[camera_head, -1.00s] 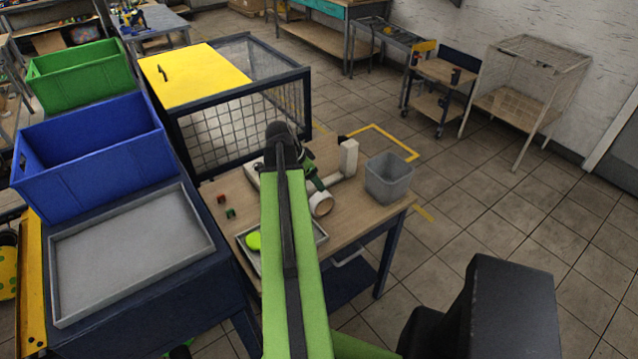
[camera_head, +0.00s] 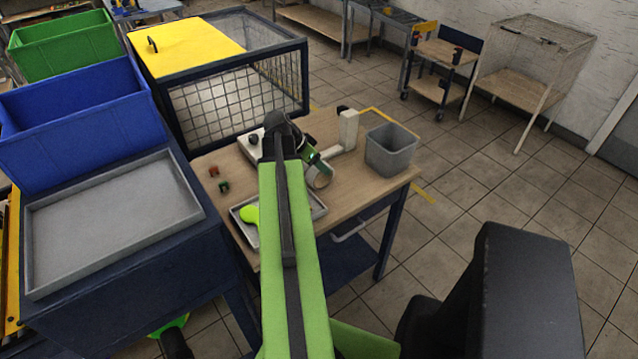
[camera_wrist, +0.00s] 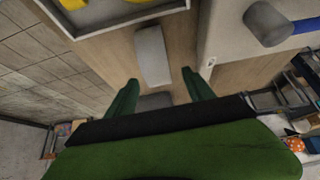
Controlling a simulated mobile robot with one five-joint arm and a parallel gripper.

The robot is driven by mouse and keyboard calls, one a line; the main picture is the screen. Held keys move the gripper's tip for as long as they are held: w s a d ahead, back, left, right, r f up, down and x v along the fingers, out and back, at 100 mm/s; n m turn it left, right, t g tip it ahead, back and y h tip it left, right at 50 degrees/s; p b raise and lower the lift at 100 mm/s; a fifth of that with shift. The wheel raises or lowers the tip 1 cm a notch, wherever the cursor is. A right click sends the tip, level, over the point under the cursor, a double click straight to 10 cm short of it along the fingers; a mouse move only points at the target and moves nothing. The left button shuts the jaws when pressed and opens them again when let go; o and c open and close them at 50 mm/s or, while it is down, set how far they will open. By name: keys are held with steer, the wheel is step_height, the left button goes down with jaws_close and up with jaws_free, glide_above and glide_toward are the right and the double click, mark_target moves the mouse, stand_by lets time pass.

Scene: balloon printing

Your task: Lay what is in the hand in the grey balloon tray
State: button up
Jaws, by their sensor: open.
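My gripper (camera_wrist: 160,76) is open in the wrist view, its two green fingers apart, with nothing seen held between them. In the head view my gripper (camera_head: 316,163) is above the wooden table, partly hidden by my arm. The grey balloon tray (camera_head: 241,229) lies on that table, partly behind my arm. A lime-green balloon (camera_head: 250,213) lies in it. In the wrist view a grey tray (camera_wrist: 150,14) with yellow shapes shows at the top edge. A pale grey block (camera_wrist: 152,55) is on the wood beyond my fingertips.
A larger grey tray (camera_head: 110,220) is on the left bench. A mesh cage (camera_head: 225,100) stands behind.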

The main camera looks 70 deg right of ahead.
steer(key=b, duration=0.5)
glide_above(323, 181)
step_height(323, 181, down, 5)
steer(key=shift+r, duration=0.2)
steer(key=shift+d, duration=0.1)
steer(key=shift+r, duration=0.1)
steer(key=shift+p, duration=0.3)
jaws_close()
